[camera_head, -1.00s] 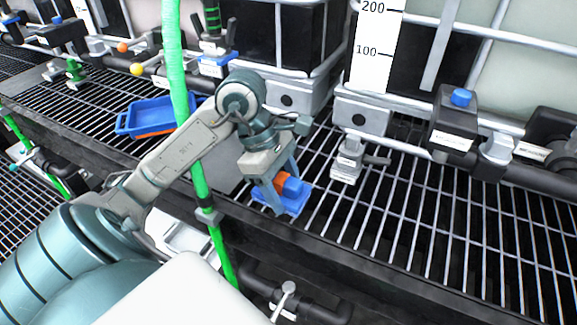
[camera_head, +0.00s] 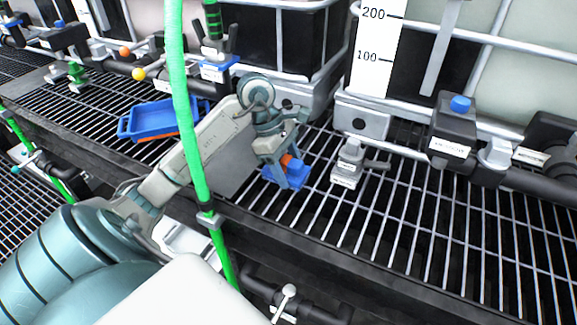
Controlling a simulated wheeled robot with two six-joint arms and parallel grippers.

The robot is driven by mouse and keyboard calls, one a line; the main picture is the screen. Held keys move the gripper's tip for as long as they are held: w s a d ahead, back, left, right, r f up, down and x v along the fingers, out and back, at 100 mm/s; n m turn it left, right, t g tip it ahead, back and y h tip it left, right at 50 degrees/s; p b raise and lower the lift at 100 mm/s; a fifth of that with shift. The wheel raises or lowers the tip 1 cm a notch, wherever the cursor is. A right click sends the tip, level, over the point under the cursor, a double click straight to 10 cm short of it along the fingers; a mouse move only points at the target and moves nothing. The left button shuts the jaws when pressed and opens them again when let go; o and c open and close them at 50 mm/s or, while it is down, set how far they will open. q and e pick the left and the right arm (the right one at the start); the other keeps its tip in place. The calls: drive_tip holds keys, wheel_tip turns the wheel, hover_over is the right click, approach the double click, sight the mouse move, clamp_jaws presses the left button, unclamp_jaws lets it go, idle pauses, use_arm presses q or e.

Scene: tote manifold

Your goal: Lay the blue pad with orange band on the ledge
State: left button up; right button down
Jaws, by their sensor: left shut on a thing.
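The blue pad with orange band (camera_head: 296,168) is between the fingers of my left gripper (camera_head: 281,175), which is shut on it. The pad is over the grating of the ledge (camera_head: 400,215), right of a plain grey plate (camera_head: 223,165). Whether the pad touches the grating or hangs just above it I cannot tell. The fingers hide part of the pad. My right gripper is not in view.
A blue tray (camera_head: 160,120) with an orange underside lies left on the grating. A grey valve fitting (camera_head: 348,165) stands close right of the pad. A green hose (camera_head: 183,100) runs upright in front of my left arm. The grating at right is clear.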

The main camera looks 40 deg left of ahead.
use_arm(q)
drive_tip(key=shift+f+b, duration=0.2)
drive_tip(key=shift+b, duration=0.1)
drive_tip(key=o, duration=0.9)
drive_tip(key=shift+r, duration=0.1)
drive_tip(key=shift+o, duration=0.2)
drive_tip(key=shift+a+r+p, duration=0.1)
drive_tip(key=shift+r+p, duration=0.25)
drive_tip(key=shift+r, duration=0.05)
drive_tip(key=v, duration=1.1)
drive_tip(key=shift+s+a+r, duration=0.1)
drive_tip(key=shift+r, duration=0.1)
